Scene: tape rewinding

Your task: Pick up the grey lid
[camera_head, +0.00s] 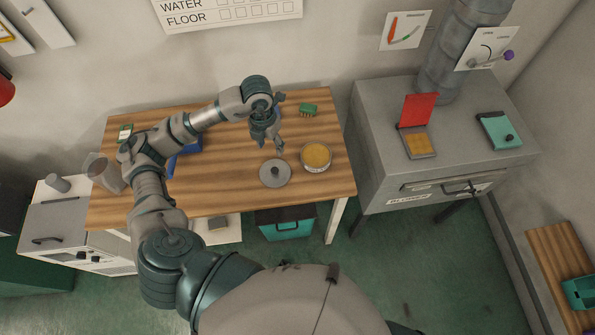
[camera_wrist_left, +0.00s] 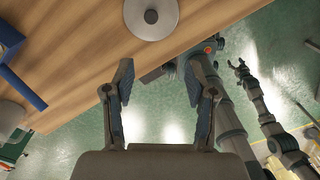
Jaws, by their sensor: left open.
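The grey lid (camera_head: 275,173), a round disc with a dark knob in its middle, lies flat on the wooden table. In the left wrist view the lid (camera_wrist_left: 138,26) is at the top edge, partly cut off, beyond the fingertips. My left gripper (camera_head: 271,146) is above the table, just behind the lid in the head view. Its fingers (camera_wrist_left: 160,75) are spread apart and empty, and not touching the lid. What looks like my right gripper (camera_wrist_left: 239,68) shows small at the right of the left wrist view; its jaw state is unclear.
A round container with yellow contents (camera_head: 316,156) stands right of the lid. A green brush-like block (camera_head: 308,109) lies behind. A blue object (camera_head: 187,150) is left under my arm. The table's front edge (camera_head: 240,209) is close to the lid.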

